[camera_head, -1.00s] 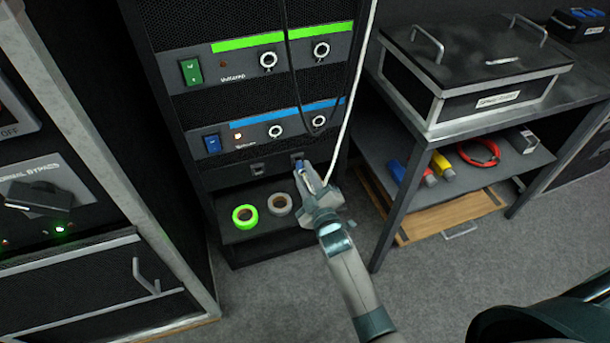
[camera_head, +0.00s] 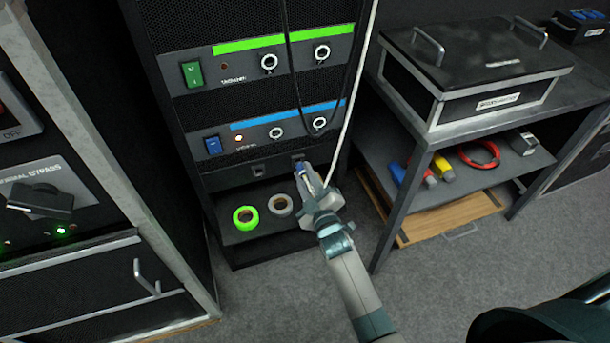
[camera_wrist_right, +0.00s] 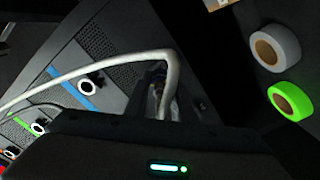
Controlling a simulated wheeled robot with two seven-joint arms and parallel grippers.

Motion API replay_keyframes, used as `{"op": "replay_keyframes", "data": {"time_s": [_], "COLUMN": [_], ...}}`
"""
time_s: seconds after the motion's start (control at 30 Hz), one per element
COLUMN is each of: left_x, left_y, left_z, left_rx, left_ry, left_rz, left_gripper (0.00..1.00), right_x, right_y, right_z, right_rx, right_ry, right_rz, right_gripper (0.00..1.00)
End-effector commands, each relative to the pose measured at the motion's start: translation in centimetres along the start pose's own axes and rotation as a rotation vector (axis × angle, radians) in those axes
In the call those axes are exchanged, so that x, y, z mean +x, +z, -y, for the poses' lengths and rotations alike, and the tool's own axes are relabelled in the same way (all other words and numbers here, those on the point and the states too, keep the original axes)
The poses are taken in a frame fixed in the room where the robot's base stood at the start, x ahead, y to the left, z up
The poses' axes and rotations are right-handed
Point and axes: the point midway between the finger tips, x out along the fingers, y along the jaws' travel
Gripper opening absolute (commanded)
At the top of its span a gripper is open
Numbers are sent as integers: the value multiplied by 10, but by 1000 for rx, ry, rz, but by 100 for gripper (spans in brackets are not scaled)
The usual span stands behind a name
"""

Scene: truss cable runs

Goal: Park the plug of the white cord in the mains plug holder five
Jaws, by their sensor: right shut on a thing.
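My right gripper (camera_head: 306,180) is at the lower panel of the rack, at the right one of two small dark sockets in its bottom strip. It is shut on the plug of the white cord; the plug is mostly hidden by the fingers. The white cord (camera_head: 352,100) runs down along the rack's right side to the gripper. In the right wrist view the white cord (camera_wrist_right: 110,66) arches over and bends down into the jaws. The left socket (camera_head: 258,170) in the strip looks empty. I cannot read any holder number. My left gripper is not in view.
A shelf below the strip holds a green tape roll (camera_head: 245,217) and a grey tape roll (camera_head: 280,205). A black cord (camera_head: 291,60) hangs in front of the rack. A table (camera_head: 400,165) with a black case (camera_head: 470,70) stands at right. Grey floor lies open in front.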

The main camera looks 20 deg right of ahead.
Motion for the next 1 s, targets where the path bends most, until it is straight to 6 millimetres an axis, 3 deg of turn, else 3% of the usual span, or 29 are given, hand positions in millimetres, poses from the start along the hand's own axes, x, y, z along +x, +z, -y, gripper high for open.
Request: {"op": "replay_keyframes", "data": {"time_s": [1.0], "left_x": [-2], "left_y": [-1], "left_z": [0], "left_rx": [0], "left_ry": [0], "left_rz": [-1], "left_gripper": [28], "right_x": [5], "right_y": [0], "right_z": [0], "right_rx": [0], "right_ry": [0], "right_rz": [0], "right_gripper": [0]}}
